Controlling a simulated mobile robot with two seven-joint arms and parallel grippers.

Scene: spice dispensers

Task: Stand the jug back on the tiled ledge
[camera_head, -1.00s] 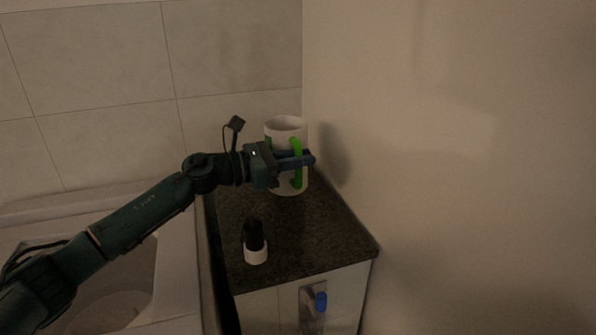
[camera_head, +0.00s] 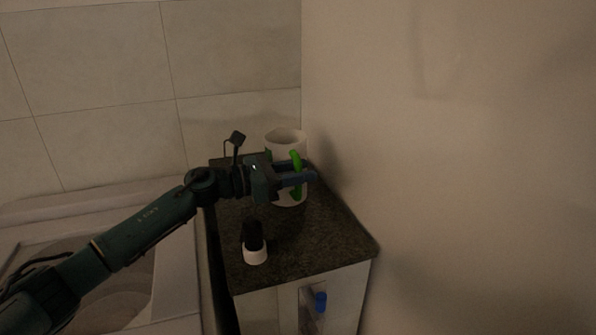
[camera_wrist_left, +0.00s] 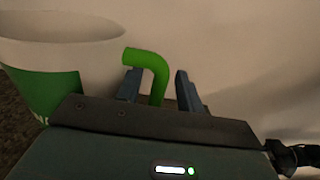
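The jug (camera_head: 285,140) is white with green parts and a green handle (camera_head: 296,160). It stands upright at the back of the dark speckled ledge (camera_head: 320,230), near the right wall; its base looks to be on the surface. My left gripper (camera_head: 305,177) is level with the handle, one finger on each side of it. In the left wrist view the green handle (camera_wrist_left: 158,75) is between the two blue fingers, with gaps beside it, so the fingers look open. The jug's white rim (camera_wrist_left: 60,40) is at the left there. My right gripper is not in view.
A small dark bottle with a white base (camera_head: 255,250) stands near the ledge's front left. A pale basin (camera_head: 120,270) lies left of the ledge, under my left arm. The plain wall (camera_head: 450,170) closes off the right side. The ledge's front right is clear.

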